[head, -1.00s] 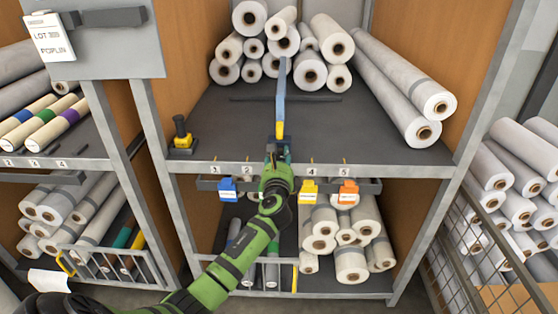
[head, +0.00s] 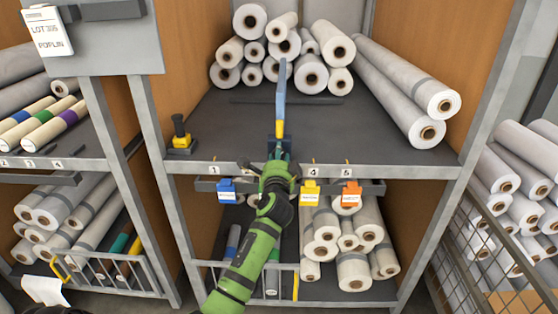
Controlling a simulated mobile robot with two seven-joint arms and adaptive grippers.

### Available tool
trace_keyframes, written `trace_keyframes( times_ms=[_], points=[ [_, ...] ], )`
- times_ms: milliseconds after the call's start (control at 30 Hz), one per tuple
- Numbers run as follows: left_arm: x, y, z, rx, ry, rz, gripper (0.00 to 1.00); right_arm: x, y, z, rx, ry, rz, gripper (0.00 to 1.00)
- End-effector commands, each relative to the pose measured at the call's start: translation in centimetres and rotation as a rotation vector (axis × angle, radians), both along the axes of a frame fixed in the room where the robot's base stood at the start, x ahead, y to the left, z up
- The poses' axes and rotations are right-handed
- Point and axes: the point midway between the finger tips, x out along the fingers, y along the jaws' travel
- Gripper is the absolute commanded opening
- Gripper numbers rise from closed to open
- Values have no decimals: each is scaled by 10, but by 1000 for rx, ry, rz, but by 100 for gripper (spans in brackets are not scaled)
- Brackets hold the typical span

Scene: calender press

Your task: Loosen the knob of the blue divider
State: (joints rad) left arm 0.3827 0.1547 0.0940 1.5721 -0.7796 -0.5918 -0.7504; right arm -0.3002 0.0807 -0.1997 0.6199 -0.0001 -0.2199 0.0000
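The blue divider (head: 281,100) stands upright on the shelf deck, a thin blue panel with a yellow strip near its lower front. Its dark foot is at the shelf's front edge. The knob cannot be made out. The fingers are small and dark, and I cannot tell whether they are open or shut. A small dark piece (head: 245,164) sticks out left of the gripper, over the shelf edge. My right gripper is not in view.
Pale fabric rolls are stacked behind the divider, with long rolls (head: 405,90) at right. A black-and-yellow knobbed block (head: 180,135) stands at left. Blue (head: 226,191), yellow (head: 310,193) and orange (head: 350,194) tags hang on a rail below. The deck beside the divider is mostly clear.

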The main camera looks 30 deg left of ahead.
Motion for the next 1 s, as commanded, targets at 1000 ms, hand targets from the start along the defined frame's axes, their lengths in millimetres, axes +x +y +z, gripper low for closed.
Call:
trace_keyframes(
  times_ms=[1000],
  points=[
    [1, -1, 2, -701, -441, -5, 3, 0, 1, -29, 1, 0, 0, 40]
  ],
)
